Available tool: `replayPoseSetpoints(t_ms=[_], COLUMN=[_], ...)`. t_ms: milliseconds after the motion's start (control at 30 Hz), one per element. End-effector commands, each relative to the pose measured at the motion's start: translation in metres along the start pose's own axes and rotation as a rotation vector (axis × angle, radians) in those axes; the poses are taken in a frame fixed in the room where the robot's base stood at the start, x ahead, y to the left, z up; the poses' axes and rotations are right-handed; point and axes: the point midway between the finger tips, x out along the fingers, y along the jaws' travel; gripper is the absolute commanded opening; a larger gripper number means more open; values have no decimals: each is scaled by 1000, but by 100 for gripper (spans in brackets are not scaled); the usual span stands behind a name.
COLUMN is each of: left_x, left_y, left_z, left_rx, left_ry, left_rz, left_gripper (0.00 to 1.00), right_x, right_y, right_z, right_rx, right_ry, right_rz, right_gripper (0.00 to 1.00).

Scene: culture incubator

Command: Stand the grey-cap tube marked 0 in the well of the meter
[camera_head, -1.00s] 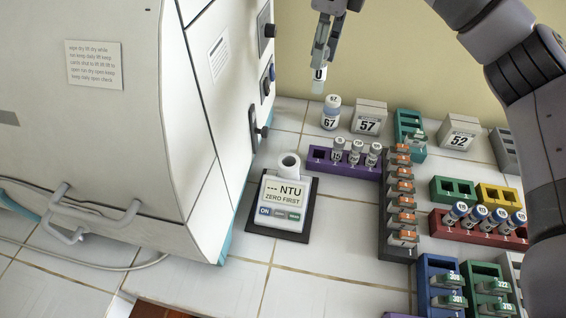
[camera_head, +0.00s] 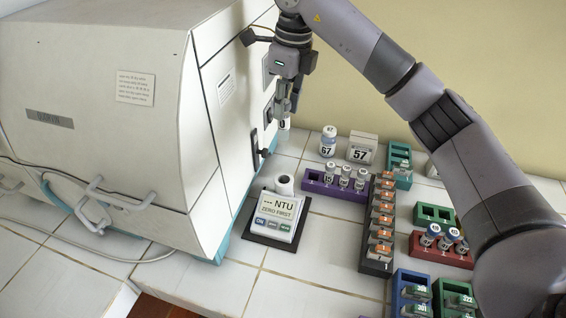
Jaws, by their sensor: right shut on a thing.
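The meter (camera_head: 276,214) stands on a dark base on the tiled bench. Its screen reads "--- NTU ZERO FIRST". My right gripper (camera_head: 285,116) points down above and behind the meter, beside the incubator's side wall. It is shut on a clear tube (camera_head: 284,134), which hangs upright, apart from the well and above it in the picture. The tube's cap is hidden between the fingers, and its mark cannot be read now. My left gripper is not in view.
The incubator (camera_head: 100,110) fills the left, with knobs and a handle on its side near my gripper. Right of the meter are a purple rack (camera_head: 318,187) with several tubes, a bottle marked 67 (camera_head: 328,142), a block marked 57 (camera_head: 362,150) and a dark rack (camera_head: 376,264).

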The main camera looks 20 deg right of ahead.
Motion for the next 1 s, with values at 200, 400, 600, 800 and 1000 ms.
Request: replayPoseSetpoints(t_ms=[200,400,600,800,1000], left_x=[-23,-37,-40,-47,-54], left_y=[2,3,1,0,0], left_z=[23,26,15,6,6], left_rx=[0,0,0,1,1], left_ry=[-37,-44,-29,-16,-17], left_rz=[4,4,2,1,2], left_gripper=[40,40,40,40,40], right_x=[56,104,128,146,170], right_y=[1,1,0,1,1], right_z=[-8,-13,-15,-18,-20], right_rx=[0,0,0,0,-1], right_ry=[4,1,-1,2,-1], right_rz=[3,3,0,2,0], right_gripper=[0,0,0,0,0])
